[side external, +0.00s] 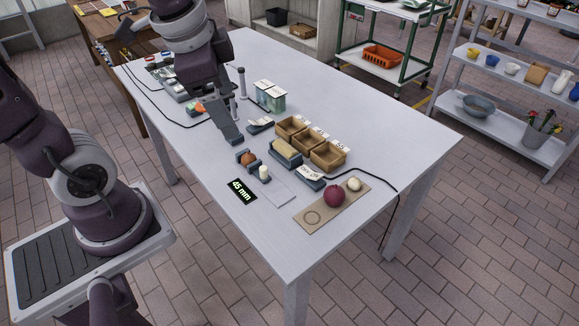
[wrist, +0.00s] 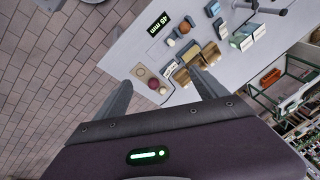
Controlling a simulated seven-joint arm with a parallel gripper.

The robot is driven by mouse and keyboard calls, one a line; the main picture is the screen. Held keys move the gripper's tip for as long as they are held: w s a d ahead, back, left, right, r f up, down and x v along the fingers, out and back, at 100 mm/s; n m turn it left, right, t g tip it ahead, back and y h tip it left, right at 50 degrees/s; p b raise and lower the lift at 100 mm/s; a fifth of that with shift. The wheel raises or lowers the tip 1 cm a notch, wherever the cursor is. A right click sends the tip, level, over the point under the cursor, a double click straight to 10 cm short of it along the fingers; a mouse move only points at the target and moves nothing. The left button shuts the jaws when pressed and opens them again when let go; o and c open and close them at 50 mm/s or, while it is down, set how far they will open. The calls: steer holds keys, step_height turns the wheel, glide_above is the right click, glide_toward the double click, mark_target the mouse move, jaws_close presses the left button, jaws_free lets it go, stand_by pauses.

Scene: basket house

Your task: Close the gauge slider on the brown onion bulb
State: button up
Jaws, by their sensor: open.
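The brown onion bulb (side external: 248,159) sits in the blue-grey gauge (side external: 241,153) on the white table; it also shows as an orange ball in the wrist view (wrist: 185,29). A pale cylindrical knob (side external: 264,171) stands on the gauge's slider side, to the right of the bulb. Whether the slider touches the bulb is too small to tell. A black display (side external: 242,191) beside it reads 45 mm. My gripper (side external: 226,128) is above the table, behind the gauge and apart from it. In the wrist view my gripper (wrist: 160,98) shows two spread fingers with nothing between them.
A tan board (side external: 332,207) with a red onion (side external: 334,196) and a white bulb (side external: 354,184) lies at the near right. Wooden bins (side external: 328,154) with labels and a yellow-topped block (side external: 286,150) stand right of the gauge. Posts (side external: 242,82) rise behind.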

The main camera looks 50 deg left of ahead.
steer(key=s+d+r+n+t+h, duration=0.1)
steer(key=s+d+r+n+t, duration=0.1)
steer(key=s+n, duration=0.3)
steer(key=s+d, duration=0.1)
steer(key=s, duration=0.2)
steer(key=shift+s+d+r+n, duration=0.2)
steer(key=shift+s+r+n, duration=0.15)
steer(key=shift+n, duration=0.05)
